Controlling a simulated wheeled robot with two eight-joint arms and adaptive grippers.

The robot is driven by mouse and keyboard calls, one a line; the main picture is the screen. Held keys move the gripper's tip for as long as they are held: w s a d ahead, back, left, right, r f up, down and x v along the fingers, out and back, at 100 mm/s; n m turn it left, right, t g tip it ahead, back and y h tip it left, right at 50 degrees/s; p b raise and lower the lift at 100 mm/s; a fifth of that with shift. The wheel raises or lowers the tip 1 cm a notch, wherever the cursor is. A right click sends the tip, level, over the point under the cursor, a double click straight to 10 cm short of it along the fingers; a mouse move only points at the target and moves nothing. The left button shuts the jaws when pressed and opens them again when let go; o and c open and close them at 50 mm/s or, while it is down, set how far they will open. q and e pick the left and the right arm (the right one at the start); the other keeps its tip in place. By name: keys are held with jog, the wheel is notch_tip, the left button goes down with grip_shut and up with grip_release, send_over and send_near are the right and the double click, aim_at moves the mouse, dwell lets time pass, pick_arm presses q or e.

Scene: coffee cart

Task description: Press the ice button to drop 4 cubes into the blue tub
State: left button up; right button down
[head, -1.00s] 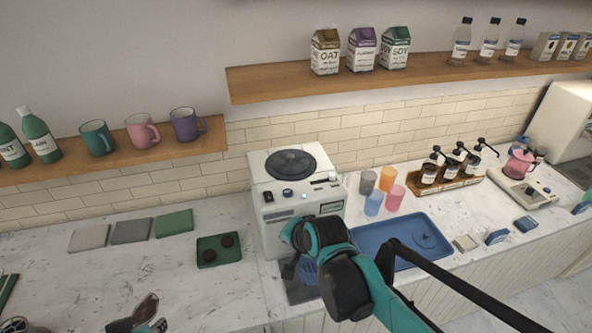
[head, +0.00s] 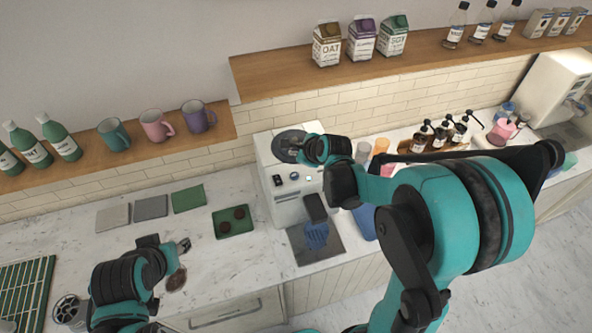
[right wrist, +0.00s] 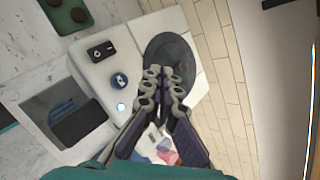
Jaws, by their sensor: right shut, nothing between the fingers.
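The white ice machine (head: 283,211) stands on the counter, with a dark round lid on top. Its control panel has a black switch (head: 277,181), a knob (head: 294,176) and a small pale-lit button (head: 308,178). The lit button also shows in the right wrist view (right wrist: 121,107). The blue tub (head: 317,236) is below the machine's dark spout; its inside is unclear, and I see no cubes. My right gripper (right wrist: 166,72) is shut and empty over the lid, apart from the button. My left gripper (head: 184,244) is low over the counter at left; its jaw opening is unclear.
A green tray (head: 233,222) with two dark round items lies left of the machine, beside several flat mats. Coloured cups (head: 380,146) and pump bottles (head: 440,137) stand to the right. A shelf with mugs (head: 157,125) is above left. My right arm hides much of the right counter.

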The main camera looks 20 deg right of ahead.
aim_at(296, 177)
notch_tip(296, 177, down, 8)
jog(key=b, duration=0.6)
jog(key=shift+f+b, duration=0.15)
jog(key=shift+b, duration=0.15)
jog(key=shift+f, duration=0.3)
jog(key=shift+b, duration=0.3)
dwell(0.7)
jog(key=shift+f+b, duration=0.4)
jog(key=shift+b, duration=0.05)
jog(key=shift+f+b, duration=0.5)
jog(key=shift+b, duration=0.05)
dwell(0.6)
jog(key=shift+r, duration=0.1)
jog(key=shift+r+p, duration=0.65)
jog(key=shift+r, duration=0.2)
